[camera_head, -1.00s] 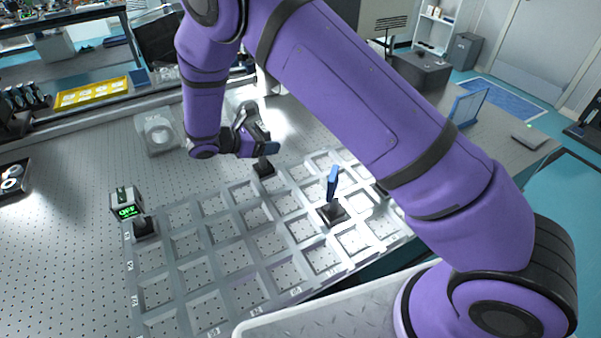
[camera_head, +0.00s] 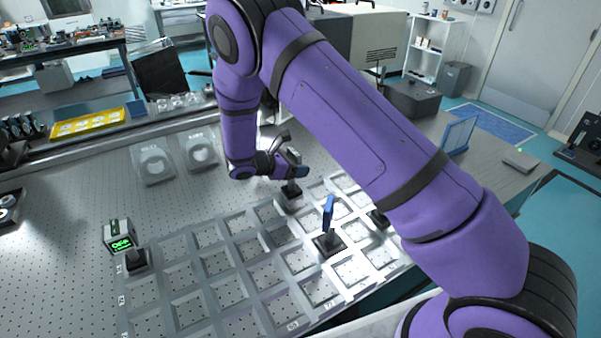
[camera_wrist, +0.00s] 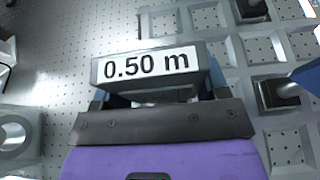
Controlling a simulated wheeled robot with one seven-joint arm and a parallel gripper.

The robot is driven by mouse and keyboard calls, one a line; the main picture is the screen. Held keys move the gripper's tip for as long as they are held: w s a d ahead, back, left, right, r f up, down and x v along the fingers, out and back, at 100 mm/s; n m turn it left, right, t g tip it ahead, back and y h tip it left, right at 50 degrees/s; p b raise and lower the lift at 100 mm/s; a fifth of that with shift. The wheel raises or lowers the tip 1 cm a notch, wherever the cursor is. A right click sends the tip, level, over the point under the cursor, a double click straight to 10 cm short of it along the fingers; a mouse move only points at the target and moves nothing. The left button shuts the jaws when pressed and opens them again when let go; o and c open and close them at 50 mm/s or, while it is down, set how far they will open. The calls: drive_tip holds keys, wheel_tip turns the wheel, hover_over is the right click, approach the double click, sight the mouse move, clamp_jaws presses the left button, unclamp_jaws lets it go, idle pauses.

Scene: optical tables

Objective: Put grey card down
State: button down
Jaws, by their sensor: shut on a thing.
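My gripper (camera_head: 292,172) is shut on a grey block with a white label reading 0.50 m (camera_wrist: 150,66). The pictures do not show clearly that this is a card. The label faces the wrist camera, with a fingertip at each side of the block. In the head view a black base (camera_head: 290,196) shows under the held piece, upright, at the far edge of the grey grid tray (camera_head: 218,330). I cannot tell whether this base touches the tray or hangs just above it. The wrist view hides the base.
A blue plate on a black base (camera_head: 328,214) stands in the tray nearer to me. Another black base (camera_head: 378,218) is right of it, partly behind my arm. A device with a green display (camera_head: 120,240) stands at the tray's left. Several nearby cells are empty. White round mounts (camera_head: 152,163) stand behind.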

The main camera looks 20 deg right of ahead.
drive_tip(key=shift+w+d, duration=0.1)
drive_tip(key=shift+d, duration=0.4)
drive_tip(key=shift+w+d+f, duration=0.1)
drive_tip(key=shift+d+f, duration=0.1)
drive_tip(key=shift+f, duration=0.7)
drive_tip(key=shift+w+d+f, duration=0.1)
drive_tip(key=shift+d+f, duration=0.05)
drive_tip(key=shift+f, duration=0.75)
drive_tip(key=shift+s, duration=0.1)
drive_tip(key=shift+c, duration=0.7)
unclamp_jaws()
drive_tip(key=shift+f, duration=0.15)
drive_tip(key=shift+a+r, duration=0.25)
drive_tip(key=shift+a, duration=0.05)
drive_tip(key=v, duration=1.1)
drive_tip(key=shift+r, duration=0.15)
